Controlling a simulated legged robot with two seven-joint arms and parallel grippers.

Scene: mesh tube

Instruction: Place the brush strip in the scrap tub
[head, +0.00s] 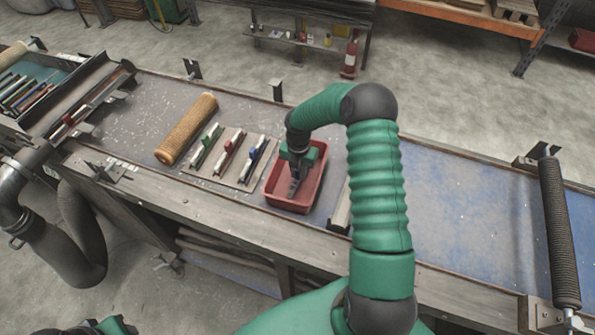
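A red tub (272,190), which I take for the scrap tub, stands on the workbench near the middle of the head view. My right gripper (294,188) points down into it, with its dark fingers inside the tub's rim. I cannot tell whether the fingers are open or shut, or whether they hold anything. Three brush strips lie side by side on flat pads left of the tub: a green one (206,146), a red one (229,153) and a blue one (257,155). A tan mesh tube (187,128) lies left of them.
A tray of several coloured rods (22,95) is at the far left, beside a raised metal rail (92,98). A dark ribbed roller (559,232) crosses the right end. The blue bench surface (465,215) right of my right arm is clear.

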